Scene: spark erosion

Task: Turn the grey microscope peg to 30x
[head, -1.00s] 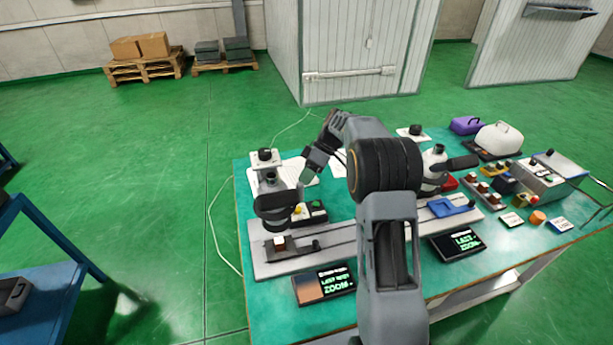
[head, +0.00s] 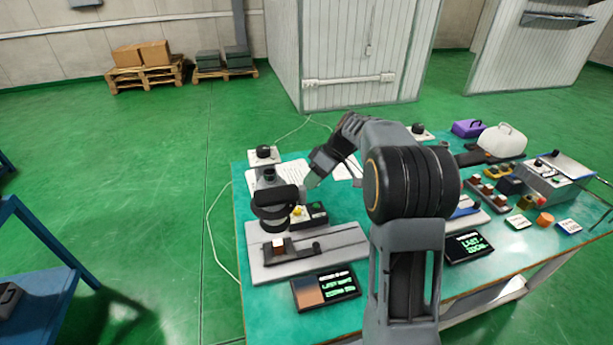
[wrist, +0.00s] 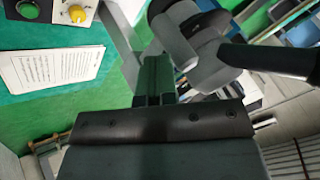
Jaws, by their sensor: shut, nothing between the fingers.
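The left microscope (head: 272,207), with a dark round head, stands on a grey rail base on the teal table. My gripper (head: 308,181) is at the right side of its head, very close; I cannot tell whether they touch. In the wrist view my gripper (wrist: 154,75) is shut and empty, its fingers just left of a grey rounded microscope part (wrist: 178,45). I cannot make out which part is the grey peg, and no 30x mark is readable. A small screen (head: 326,289) in front shows green text too small to read surely.
My arm hides much of the second microscope. A second screen (head: 466,246), blocks and cases crowd the right side.

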